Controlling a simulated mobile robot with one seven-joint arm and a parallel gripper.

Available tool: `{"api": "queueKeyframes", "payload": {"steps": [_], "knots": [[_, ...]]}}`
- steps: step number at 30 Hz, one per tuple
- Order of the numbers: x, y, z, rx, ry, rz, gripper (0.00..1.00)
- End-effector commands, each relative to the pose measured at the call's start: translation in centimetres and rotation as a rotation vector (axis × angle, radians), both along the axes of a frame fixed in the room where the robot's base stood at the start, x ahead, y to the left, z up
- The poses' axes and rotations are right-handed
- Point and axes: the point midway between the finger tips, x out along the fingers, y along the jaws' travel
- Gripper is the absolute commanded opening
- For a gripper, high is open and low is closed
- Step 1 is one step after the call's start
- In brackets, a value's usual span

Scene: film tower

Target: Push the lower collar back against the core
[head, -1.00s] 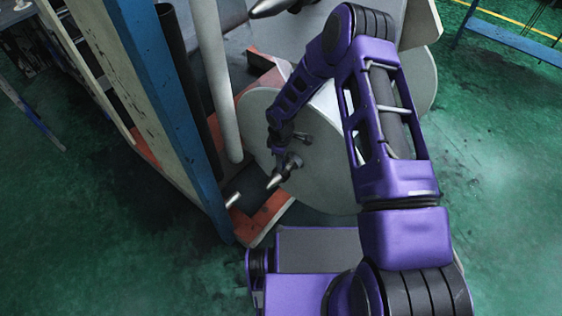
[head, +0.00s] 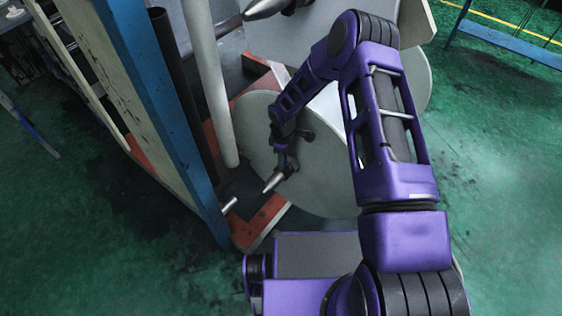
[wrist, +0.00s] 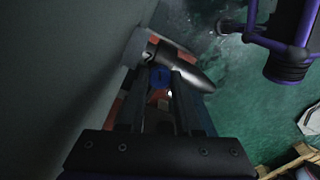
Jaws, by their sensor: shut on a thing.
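The lower shaft ends in a silver cone tip (head: 272,183) that points down and left, away from the large pale disc face (head: 325,165) of the lower core. The dark lower collar (wrist: 158,52) sits around the shaft behind the cone (wrist: 192,76), close to the pale disc face (wrist: 60,70) in the wrist view. My gripper (wrist: 160,80) is shut on the collar, with its two dark fingers reaching up to it. In the head view my gripper (head: 284,150) is small and dark beside the disc. Any gap between collar and core is too shaded to tell.
A blue post (head: 165,110) and a pale pole (head: 208,85) stand left of the shaft. An upper shaft with a similar cone (head: 262,9) is above. The rack base is orange-red (head: 250,228). Green floor (head: 500,160) is open at the right.

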Motion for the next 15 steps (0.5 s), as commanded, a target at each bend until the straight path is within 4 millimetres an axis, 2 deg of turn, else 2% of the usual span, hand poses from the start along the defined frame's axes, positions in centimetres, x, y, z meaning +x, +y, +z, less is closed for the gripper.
{"api": "queueKeyframes", "payload": {"steps": [15], "knots": [[1.4, -1.1, 0.0, -0.001, -0.004, -0.002, 0.00]]}}
